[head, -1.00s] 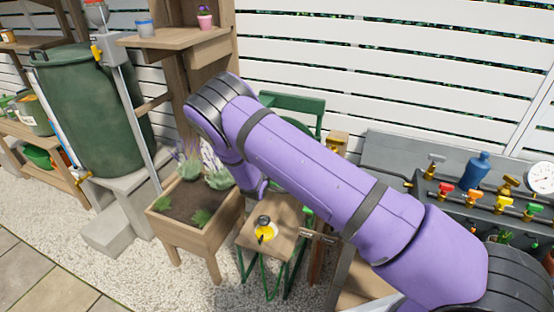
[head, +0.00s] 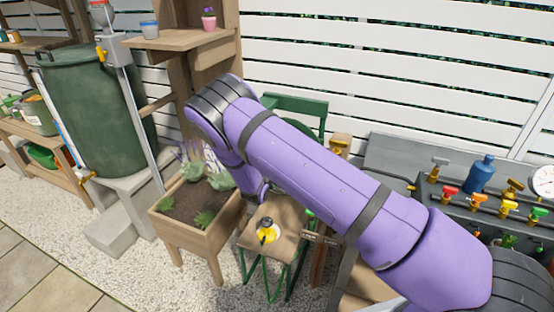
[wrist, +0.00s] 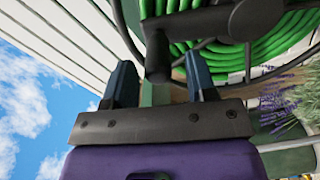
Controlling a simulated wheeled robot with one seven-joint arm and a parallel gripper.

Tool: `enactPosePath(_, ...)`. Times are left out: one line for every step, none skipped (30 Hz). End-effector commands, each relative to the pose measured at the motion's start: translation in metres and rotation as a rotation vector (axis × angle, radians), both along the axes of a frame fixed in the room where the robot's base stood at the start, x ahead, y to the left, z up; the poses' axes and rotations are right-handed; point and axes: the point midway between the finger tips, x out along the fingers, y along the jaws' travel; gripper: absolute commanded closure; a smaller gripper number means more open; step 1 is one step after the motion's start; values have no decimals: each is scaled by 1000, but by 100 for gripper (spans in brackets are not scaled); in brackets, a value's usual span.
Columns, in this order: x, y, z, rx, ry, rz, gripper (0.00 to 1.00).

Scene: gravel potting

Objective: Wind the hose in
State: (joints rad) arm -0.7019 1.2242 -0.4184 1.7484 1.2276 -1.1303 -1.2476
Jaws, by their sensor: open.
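The hose reel shows in the wrist view, with bright green hose (wrist: 285,35) coiled in several turns. A dark crank arm (wrist: 205,24) crosses in front of the coil. A dark round-ended handle (wrist: 158,62) hangs from it. My gripper (wrist: 160,75) is open, its two dark fingers pointing at the reel. The handle appears between the fingertips in the picture; I cannot tell whether it touches them. In the head view my purple arm hides the gripper and the reel.
A valve bench (head: 455,205) is at right, a green barrel (head: 90,110) at left. Gravel lies in front.

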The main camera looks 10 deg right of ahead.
Motion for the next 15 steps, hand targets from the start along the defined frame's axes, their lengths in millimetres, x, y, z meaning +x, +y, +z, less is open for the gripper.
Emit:
enactPosePath(-6,5,0,1,1,3,48)
enactPosePath(-9,8,0,0,0,1,48)
enactPosePath(-15,12,0,1,1,2,48)
enactPosePath(-20,15,0,0,2,3,48)
enactPosePath(-24,19,1,1,2,3,48)
enactPosePath(-30,24,1,1,1,3,48)
enactPosePath(-36,27,1,-1,1,2,48)
enactPosePath(-40,30,1,0,2,3,48)
enactPosePath(-46,35,0,1,2,3,48)
enactPosePath(-50,38,0,1,2,3,48)
enactPosePath(-55,40,0,1,1,3,48)
enactPosePath(-60,44,1,0,0,2,48)
enactPosePath(-63,47,1,1,0,2,48)
enactPosePath(-66,49,1,1,0,2,48)
enactPosePath(-69,51,1,1,0,1,48)
